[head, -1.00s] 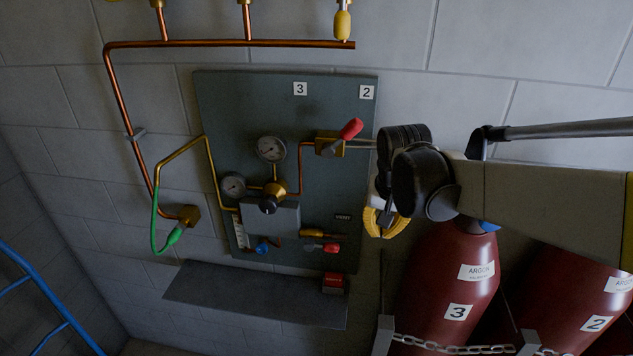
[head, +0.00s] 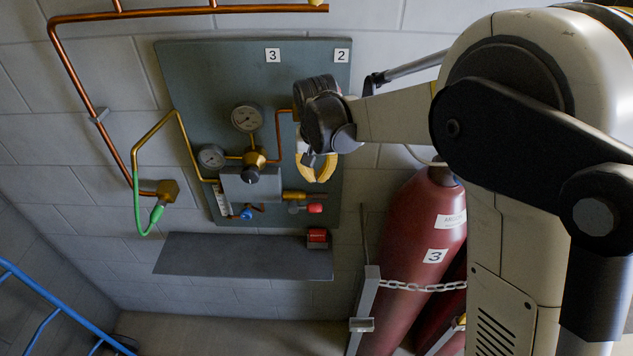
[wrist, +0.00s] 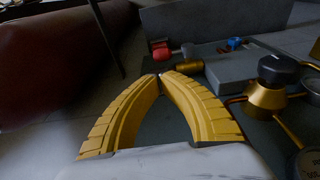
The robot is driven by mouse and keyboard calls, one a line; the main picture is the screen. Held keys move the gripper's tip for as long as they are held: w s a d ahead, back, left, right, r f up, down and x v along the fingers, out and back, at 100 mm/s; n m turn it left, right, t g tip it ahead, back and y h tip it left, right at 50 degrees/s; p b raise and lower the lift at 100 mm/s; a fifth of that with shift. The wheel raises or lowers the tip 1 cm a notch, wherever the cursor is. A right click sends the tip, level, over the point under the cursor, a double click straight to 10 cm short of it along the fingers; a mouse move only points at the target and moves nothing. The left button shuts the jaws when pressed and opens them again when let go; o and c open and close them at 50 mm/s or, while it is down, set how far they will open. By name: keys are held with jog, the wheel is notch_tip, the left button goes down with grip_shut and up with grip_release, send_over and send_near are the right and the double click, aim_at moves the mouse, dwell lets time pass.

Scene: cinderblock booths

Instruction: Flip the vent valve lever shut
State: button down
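The vent valve has a red lever handle (head: 315,208) at the lower right of the grey-green panel (head: 330,80). In the wrist view the red handle (wrist: 162,54) shows just beyond my fingertips, a little left of a brass fitting (wrist: 188,66). My gripper (head: 318,179) is in front of the panel's right side, just above the vent lever in the head view. Its yellow fingers (wrist: 160,76) come together at the tips with nothing between them. I see no contact with the lever. The VENT label and the upper red lever are hidden behind my gripper and wrist.
Two gauges (head: 246,118) and a brass regulator (head: 254,160) sit left of my gripper. A dark shelf (head: 235,262) with a small red box (head: 317,238) is below the panel. A chained red cylinder (head: 410,240) stands right. A blue rail (head: 35,295) is at lower left.

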aim_at(317, 204)
jog(key=f, duration=0.4)
jog(key=w+f, duration=0.1)
jog(key=f, duration=0.3)
jog(key=w+f+p, duration=0.1)
jog(key=f, duration=0.3)
jog(key=shift+w, duration=0.2)
jog(key=shift+d+f+y+b, duration=0.2)
jog(key=shift+y+b, duration=0.1)
jog(key=shift+b, duration=0.35)
